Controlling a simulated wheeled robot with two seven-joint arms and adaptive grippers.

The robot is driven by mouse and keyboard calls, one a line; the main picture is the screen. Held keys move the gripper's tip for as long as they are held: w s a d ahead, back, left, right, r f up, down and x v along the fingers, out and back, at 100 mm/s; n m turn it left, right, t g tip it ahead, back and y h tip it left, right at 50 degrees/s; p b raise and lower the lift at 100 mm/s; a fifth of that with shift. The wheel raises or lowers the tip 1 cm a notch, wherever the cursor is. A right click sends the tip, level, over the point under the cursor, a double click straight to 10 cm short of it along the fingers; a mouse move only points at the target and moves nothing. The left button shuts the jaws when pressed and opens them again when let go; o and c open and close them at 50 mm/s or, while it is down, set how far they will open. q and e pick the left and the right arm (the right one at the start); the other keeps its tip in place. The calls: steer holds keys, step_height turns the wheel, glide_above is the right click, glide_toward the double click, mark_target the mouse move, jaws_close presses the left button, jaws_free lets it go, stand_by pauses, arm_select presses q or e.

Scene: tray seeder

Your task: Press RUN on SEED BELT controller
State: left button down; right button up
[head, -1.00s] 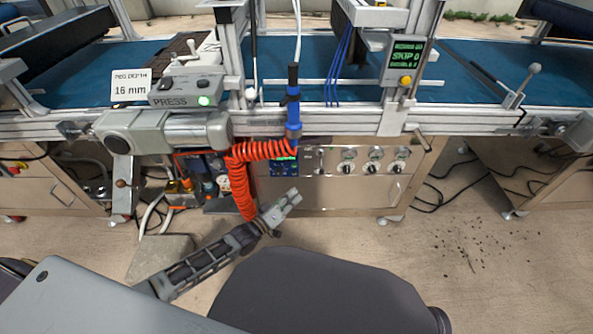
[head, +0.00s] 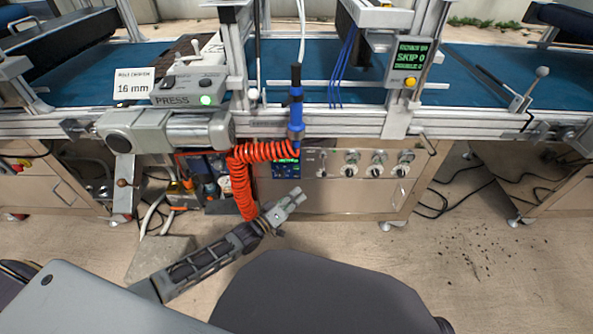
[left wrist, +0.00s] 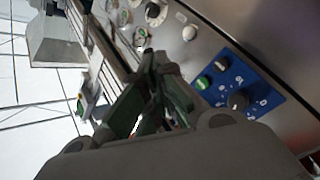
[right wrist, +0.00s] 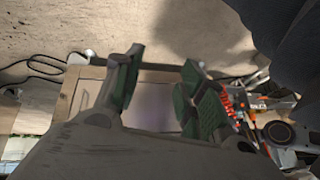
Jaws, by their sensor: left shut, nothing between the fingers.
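A blue control panel (left wrist: 236,88) sits on the steel cabinet front in the left wrist view. In the head view a small blue panel with a lit display (head: 286,168) is on the cabinet under the belt. My left gripper (head: 294,198) is shut and empty, just below that panel and apart from it. Its fingertips (left wrist: 155,62) lie left of the blue panel in its wrist view. My right gripper (right wrist: 162,65) is open and empty.
An orange coiled hose (head: 240,180) hangs left of the panel, close to my left arm. Several knobs (head: 376,163) are on the steel front to the right. The seeder rail (head: 330,121) runs above.

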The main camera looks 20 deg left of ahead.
mark_target(296, 168)
arm_select(q)
steer(key=w+a+b, duration=0.2)
steer(key=w+b, duration=0.3)
steer(key=w, duration=0.2)
steer(key=shift+w, duration=0.25)
arm_select(e)
step_height(296, 168, down, 8)
steer(key=a+t+y, duration=0.1)
steer(key=shift+w+a+m, duration=0.15)
steer(key=shift+a+m, duration=0.1)
steer(key=shift+m, duration=0.05)
stand_by(0.9)
arm_select(q)
steer(key=shift+w+a, duration=0.1)
steer(key=shift+w, duration=0.05)
steer(key=shift+w+a, duration=0.1)
steer(key=shift+w, duration=0.15)
